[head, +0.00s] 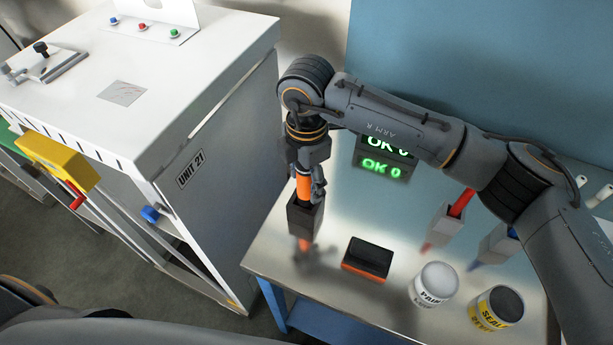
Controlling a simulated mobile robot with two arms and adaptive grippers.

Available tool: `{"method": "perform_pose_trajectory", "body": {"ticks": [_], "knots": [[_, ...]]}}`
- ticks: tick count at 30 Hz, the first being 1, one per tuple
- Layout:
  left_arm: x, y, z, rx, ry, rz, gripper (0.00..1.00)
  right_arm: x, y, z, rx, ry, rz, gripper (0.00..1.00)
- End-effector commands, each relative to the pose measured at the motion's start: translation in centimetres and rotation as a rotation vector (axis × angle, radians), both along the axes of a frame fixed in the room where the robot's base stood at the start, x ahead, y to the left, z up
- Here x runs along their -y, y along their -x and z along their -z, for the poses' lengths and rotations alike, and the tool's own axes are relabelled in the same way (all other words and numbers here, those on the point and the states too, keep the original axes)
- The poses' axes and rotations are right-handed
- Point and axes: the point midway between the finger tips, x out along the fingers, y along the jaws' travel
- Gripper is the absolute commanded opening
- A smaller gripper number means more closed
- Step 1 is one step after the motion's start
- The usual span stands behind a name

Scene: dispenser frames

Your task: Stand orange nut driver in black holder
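The orange nut driver (304,188) is upright, its handle showing above a dark, box-shaped holder (304,218) near the table's left end. Its lower part is hidden by the holder's walls. My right gripper (307,180) points down over the handle, its fingers close against the handle's sides, and it looks shut on it. The inside of the holder and the far finger's contact are hidden. My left gripper is out of view.
On the shiny table (270,245) are a black and orange block (368,258), a white paint can (433,285), a yellow sealer can (495,308), a grey holder with a red tool (461,203) and another grey holder (497,243). A white cabinet (215,150) stands left.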

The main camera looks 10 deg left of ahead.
Motion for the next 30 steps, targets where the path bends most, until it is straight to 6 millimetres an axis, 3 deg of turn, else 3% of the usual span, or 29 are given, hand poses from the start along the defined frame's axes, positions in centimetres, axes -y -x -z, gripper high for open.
{"method": "perform_pose_trajectory", "body": {"ticks": [8, 10, 22, 30], "knots": [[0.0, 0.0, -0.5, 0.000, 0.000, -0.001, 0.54, 0.0, 0.0, -0.6, 0.001, -0.001, 0.000, 0.56], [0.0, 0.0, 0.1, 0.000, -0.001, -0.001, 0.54, 0.0, -0.1, -1.2, 0.003, -0.001, 0.000, 0.56], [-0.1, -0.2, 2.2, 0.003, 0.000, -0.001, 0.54, 0.0, 0.0, -9.5, 0.004, -0.001, 0.000, 0.56], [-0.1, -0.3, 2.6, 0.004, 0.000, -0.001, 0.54, 0.0, 0.0, -12.2, 0.001, -0.001, 0.000, 0.56]]}}
